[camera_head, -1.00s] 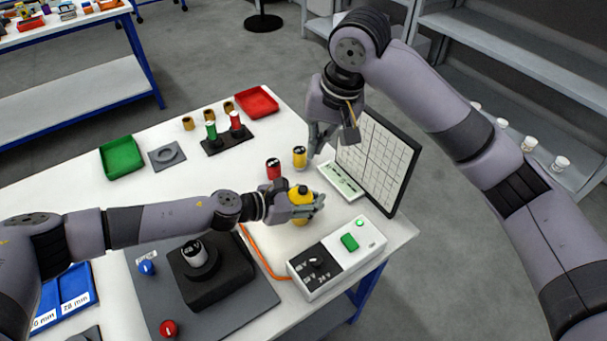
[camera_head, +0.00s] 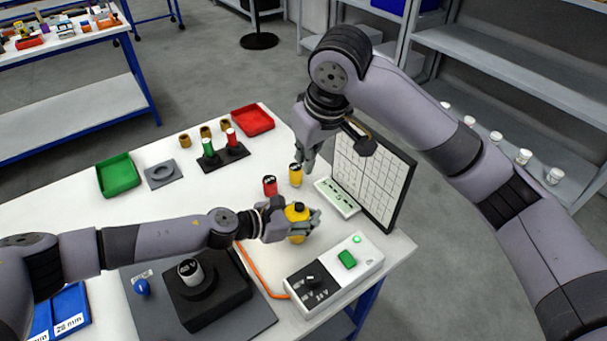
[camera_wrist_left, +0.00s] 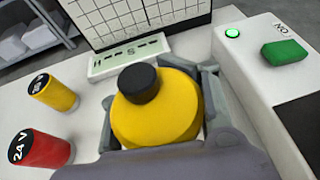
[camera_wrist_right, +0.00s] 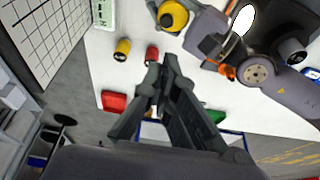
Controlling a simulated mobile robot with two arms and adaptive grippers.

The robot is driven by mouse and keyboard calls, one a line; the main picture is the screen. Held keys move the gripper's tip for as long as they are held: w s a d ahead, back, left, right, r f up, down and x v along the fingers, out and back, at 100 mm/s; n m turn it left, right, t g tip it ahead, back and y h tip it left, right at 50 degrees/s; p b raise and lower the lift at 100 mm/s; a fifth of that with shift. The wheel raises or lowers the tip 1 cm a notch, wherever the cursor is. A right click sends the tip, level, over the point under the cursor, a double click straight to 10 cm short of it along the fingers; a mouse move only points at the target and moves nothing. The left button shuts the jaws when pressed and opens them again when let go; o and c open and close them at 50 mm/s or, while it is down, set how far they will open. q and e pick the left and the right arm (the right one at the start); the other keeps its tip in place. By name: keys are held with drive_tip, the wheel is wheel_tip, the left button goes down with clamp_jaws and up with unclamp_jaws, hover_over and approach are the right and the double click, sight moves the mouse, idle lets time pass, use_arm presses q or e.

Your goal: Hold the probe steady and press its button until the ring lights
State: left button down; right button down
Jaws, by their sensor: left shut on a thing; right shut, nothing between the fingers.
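The probe (camera_head: 296,213) is a short yellow cylinder with a black round button on top. My left gripper (camera_head: 309,224) is shut around its sides and holds it upright over the white table; whether it touches the table I cannot tell. In the left wrist view the probe (camera_wrist_left: 160,118) fills the middle, its black button (camera_wrist_left: 138,83) uncovered; no lit ring shows on it. My right gripper (camera_head: 307,165) is shut and empty, above the table and beyond the probe. In the right wrist view its fingers (camera_wrist_right: 163,62) are together, apart from the probe (camera_wrist_right: 172,16).
Yellow (camera_head: 295,175) and red (camera_head: 270,186) cylinders stand close behind the probe. A white box (camera_head: 325,278) with a green button and lit green lamp sits in front. A gridded panel (camera_head: 372,175) stands at right. Red (camera_head: 252,121) and green (camera_head: 117,175) trays lie farther back.

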sight(301, 203)
drive_tip(key=x, duration=1.2)
drive_tip(key=shift+s+d+f, duration=0.2)
drive_tip(key=shift+s+d, duration=0.1)
drive_tip(key=shift+d, duration=0.05)
drive_tip(key=shift+f, duration=0.4)
drive_tip(key=shift+f, duration=0.9)
use_arm(q)
drive_tip(key=shift+d+r, duration=0.1)
drive_tip(key=shift+r, duration=0.1)
use_arm(e)
drive_tip(key=shift+d+f, duration=0.1)
drive_tip(key=shift+f, duration=0.2)
drive_tip(key=shift+r, duration=0.5)
use_arm(q)
drive_tip(key=shift+f, duration=0.15)
use_arm(e)
drive_tip(key=a+v, duration=0.1)
drive_tip(key=v, duration=1.2)
drive_tip(key=shift+w+r, duration=0.3)
drive_tip(key=shift+r, duration=0.1)
